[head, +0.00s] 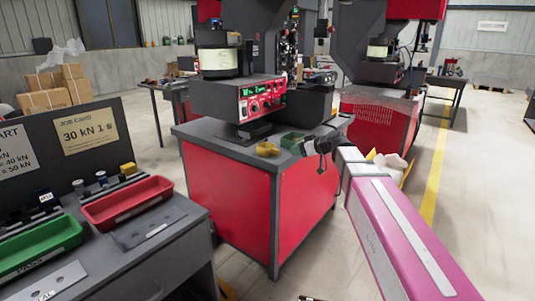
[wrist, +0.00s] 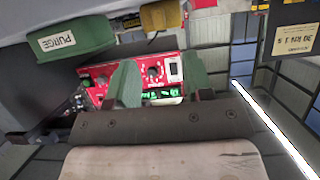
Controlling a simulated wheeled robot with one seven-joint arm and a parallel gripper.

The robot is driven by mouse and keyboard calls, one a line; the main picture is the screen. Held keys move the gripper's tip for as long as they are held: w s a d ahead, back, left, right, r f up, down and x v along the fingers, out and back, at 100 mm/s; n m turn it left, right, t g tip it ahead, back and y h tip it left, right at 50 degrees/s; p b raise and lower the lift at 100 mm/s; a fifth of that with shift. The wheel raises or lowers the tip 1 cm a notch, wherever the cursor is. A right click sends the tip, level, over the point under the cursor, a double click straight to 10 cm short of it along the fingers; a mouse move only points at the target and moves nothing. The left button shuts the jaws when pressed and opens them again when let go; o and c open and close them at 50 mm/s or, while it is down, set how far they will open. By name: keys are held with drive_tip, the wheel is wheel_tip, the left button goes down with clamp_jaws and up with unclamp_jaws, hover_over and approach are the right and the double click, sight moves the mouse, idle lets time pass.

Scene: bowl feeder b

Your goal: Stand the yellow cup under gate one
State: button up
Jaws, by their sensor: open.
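The yellow cup (head: 267,148) stands on the dark top of the red machine stand, in front of the control panel. I cannot make out a label for gate one.
A green bin (head: 292,139) marked PURGE in the wrist view (wrist: 75,40) sits right of the cup, close to my gripper. The red control panel (head: 262,99) rises behind. A bench at left holds a red tray (head: 126,203) and a green tray (head: 38,246).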

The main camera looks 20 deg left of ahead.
sight(278, 150)
drive_tip(key=x, duration=1.1)
drive_tip(key=shift+w+r, duration=0.15)
drive_tip(key=shift+r, duration=0.1)
clamp_jaws()
